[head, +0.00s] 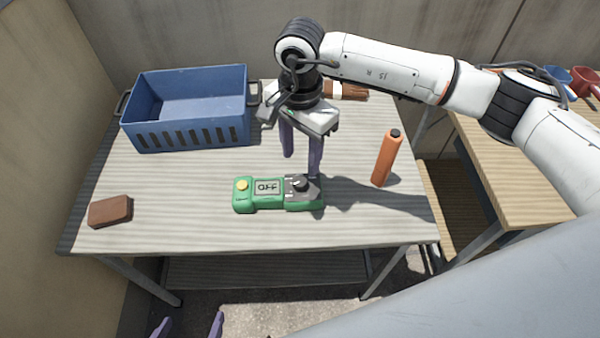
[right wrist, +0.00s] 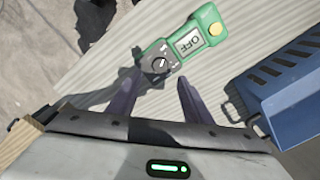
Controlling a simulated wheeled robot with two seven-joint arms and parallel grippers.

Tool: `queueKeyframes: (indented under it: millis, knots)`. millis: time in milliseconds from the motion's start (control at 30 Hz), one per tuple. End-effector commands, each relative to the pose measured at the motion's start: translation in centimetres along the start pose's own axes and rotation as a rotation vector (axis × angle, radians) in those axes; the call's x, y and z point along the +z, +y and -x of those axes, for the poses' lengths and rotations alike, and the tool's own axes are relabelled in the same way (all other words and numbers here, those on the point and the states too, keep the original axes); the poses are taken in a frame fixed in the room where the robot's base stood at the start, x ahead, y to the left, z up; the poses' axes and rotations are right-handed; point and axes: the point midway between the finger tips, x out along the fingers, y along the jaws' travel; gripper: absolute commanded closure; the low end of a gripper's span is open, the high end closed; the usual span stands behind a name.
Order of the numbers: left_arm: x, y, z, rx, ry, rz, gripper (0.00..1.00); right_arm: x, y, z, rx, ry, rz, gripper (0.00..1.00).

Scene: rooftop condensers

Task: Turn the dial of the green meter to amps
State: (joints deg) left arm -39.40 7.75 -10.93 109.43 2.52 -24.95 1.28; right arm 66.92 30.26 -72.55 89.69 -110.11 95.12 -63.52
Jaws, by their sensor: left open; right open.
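The green meter (head: 278,206) lies flat on the table, its screen (head: 267,187) reading OFF. It has a yellow button (head: 242,185) at its left end and a dark dial (head: 300,184) on a grey plate at its right end. My right gripper (head: 301,166) points down just behind and above the dial end, open and empty. In the right wrist view the dial (right wrist: 160,64) lies ahead of the open fingers (right wrist: 153,95), apart from them. My left gripper (head: 190,325) shows only as two separated fingertips at the bottom edge, open and empty, below the table front.
A blue crate (head: 190,140) stands at the back left. A brown block (head: 110,211) lies at the left front, and an orange cylinder (head: 385,160) stands to the right of the meter. A brown item (head: 350,91) lies at the back. A second table (head: 510,150) stands at right.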

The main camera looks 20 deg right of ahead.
Motion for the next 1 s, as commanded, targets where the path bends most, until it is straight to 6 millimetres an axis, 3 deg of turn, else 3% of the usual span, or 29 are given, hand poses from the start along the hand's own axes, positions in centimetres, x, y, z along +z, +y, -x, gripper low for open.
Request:
queueKeyframes:
  millis: [200, 400, 767, 867, 1000]
  knots:
    - [-0.5, 0.0, 0.5, 0.000, 0.000, 0.000, 0.14, 0.2, 0.1, -4.2, 0.004, -0.004, -0.001, 0.55]
    - [-0.7, 0.0, 0.7, -0.001, 0.000, 0.000, 0.14, 0.2, 0.0, -6.7, 0.001, -0.005, -0.001, 0.55]
    - [-0.7, 0.0, 0.6, -0.001, 0.000, 0.000, 0.14, 0.2, 0.0, -7.5, -0.001, -0.004, 0.000, 0.55]
    - [-0.7, 0.0, 0.6, -0.001, 0.000, 0.000, 0.14, 0.2, 0.0, -7.5, -0.001, -0.005, 0.000, 0.67]
    - [-0.7, 0.0, 0.6, -0.001, 0.000, 0.000, 0.14, 0.2, 0.0, -7.4, -0.001, -0.005, 0.000, 0.90]
